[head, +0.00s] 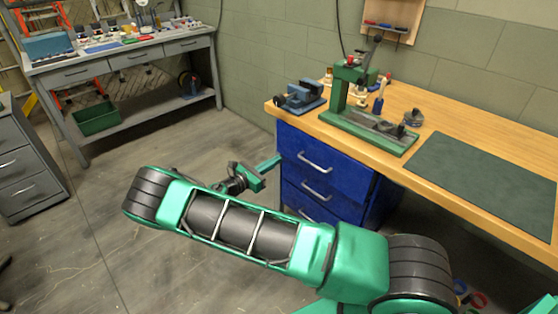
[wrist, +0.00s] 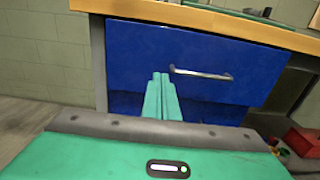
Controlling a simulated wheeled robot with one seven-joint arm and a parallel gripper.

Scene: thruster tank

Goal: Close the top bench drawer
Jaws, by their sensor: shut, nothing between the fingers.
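The top bench drawer (head: 322,160) is the uppermost blue front with a silver handle, under the wooden bench top. Its face stands out a little beyond the drawers below. In the wrist view the top drawer (wrist: 195,52) fills the middle, with its handle (wrist: 201,73) right of my fingers. My gripper (head: 274,161) is shut and empty, pointing at the drawer's face on its left part. In the wrist view my gripper (wrist: 161,76) overlaps the drawer's face left of the handle. I cannot tell whether the fingertips touch it.
The bench top (head: 455,115) overhangs the drawers and carries a green press (head: 360,115), a blue vise (head: 300,96) and a dark mat (head: 485,180). A grey cabinet (head: 25,165) stands at left. Open floor lies left of the blue drawers. A red bin (wrist: 303,141) sits at lower right.

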